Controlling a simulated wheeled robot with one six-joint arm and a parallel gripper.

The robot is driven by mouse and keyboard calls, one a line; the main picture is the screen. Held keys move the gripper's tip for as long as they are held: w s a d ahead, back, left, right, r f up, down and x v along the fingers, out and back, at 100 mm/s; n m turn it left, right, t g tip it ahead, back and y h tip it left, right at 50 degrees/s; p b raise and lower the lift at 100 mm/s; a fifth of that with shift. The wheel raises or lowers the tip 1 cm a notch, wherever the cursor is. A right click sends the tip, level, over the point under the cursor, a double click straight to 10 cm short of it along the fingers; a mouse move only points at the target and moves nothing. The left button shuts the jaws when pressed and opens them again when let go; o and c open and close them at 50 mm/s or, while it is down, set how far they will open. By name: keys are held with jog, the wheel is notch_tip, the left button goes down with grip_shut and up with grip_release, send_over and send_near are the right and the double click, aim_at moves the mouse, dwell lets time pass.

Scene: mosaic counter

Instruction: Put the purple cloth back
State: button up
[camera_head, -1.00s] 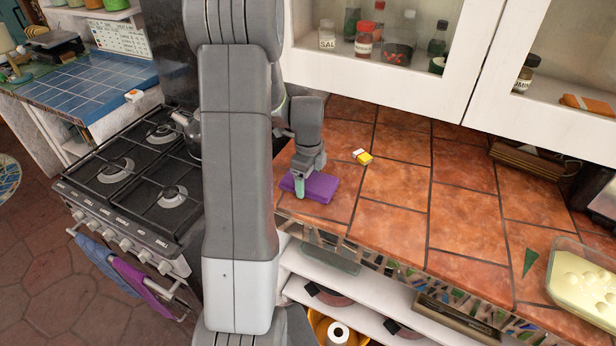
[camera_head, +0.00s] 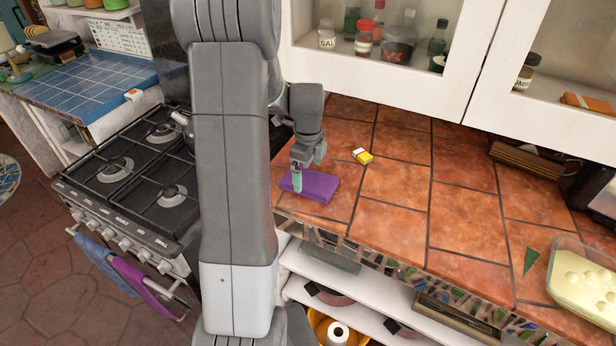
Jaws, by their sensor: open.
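The purple cloth (camera_head: 318,185) lies folded flat on the orange tiled counter, near its left end and front edge. My gripper (camera_head: 298,181) is over the left part of the cloth, pointing down, with its fingertips at or just above it. It is open; whether the fingers touch the cloth cannot be told. Another purple cloth (camera_head: 140,277) hangs on the oven rail (camera_head: 172,289) beside a blue cloth (camera_head: 97,258). My arm hides part of the stove and the counter's left end.
The black gas stove (camera_head: 135,170) stands left of the counter. A glass dish (camera_head: 585,280) sits at the far right. White wall cabinets (camera_head: 390,80) hang above. The middle of the counter (camera_head: 410,205) is clear.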

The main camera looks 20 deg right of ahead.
aim_at(308, 179)
notch_tip(308, 179, up, 9)
dwell(0.3)
notch_tip(308, 179, down, 12)
jog(key=shift+f+p, duration=0.1)
jog(key=shift+p, duration=0.2)
jog(key=shift+w+r, duration=0.1)
jog(key=shift+r, duration=1.3)
